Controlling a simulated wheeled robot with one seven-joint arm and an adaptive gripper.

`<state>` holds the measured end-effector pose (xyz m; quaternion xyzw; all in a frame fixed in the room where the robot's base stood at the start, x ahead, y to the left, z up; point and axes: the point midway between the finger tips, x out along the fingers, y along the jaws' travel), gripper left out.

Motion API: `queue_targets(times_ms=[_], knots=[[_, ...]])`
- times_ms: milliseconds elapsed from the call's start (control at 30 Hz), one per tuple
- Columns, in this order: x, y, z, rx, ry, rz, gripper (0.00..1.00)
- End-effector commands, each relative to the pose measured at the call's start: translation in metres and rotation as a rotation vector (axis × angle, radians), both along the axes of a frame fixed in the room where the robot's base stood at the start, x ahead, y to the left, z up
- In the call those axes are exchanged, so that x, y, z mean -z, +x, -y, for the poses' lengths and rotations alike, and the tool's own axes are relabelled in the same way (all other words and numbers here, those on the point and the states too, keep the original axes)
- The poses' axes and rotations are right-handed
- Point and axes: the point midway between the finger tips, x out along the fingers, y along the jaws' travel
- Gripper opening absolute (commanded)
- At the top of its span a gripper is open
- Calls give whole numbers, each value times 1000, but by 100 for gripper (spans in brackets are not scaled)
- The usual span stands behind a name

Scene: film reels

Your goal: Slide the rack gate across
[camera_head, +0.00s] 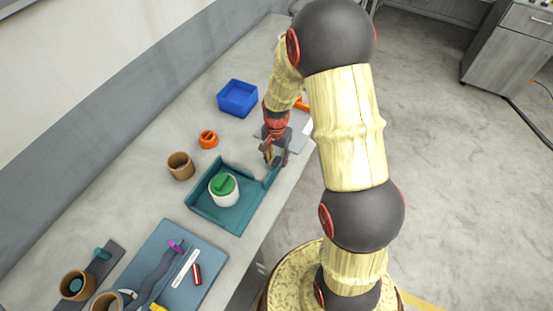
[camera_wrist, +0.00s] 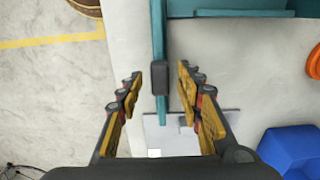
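The teal rack (camera_head: 205,212) stands on the bench in the head view, with a green-topped white canister (camera_head: 224,190) inside it. In the wrist view part of the rack (camera_wrist: 230,14) shows at the top. A narrow teal bar, seemingly the rack gate (camera_wrist: 158,30), runs down from the top edge. It carries a dark grey block like a handle (camera_wrist: 160,78). My gripper (camera_wrist: 158,76) is open, with one finger on each side of the block and visible gaps to both. In the head view my gripper (camera_head: 272,160) is at the rack's upper right corner and hides part of the gate.
A blue bin (camera_head: 238,98), an orange ring (camera_head: 208,139) and a brown cup (camera_head: 180,165) stand behind the rack. A blue-grey board (camera_head: 160,265) with small items is at lower left. The bench edge is close by.

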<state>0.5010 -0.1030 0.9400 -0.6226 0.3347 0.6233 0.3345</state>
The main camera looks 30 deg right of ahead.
Motion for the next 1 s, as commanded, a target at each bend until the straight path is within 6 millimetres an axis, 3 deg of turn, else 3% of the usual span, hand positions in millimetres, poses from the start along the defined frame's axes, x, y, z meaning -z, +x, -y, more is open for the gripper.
queue_targets(times_ms=[300, 900, 1000], knots=[[2, 0, 0, 0, 0, 1, 36], [2, 0, 0, 0, 0, 1, 2], [2, 0, 0, 0, 0, 1, 0]])
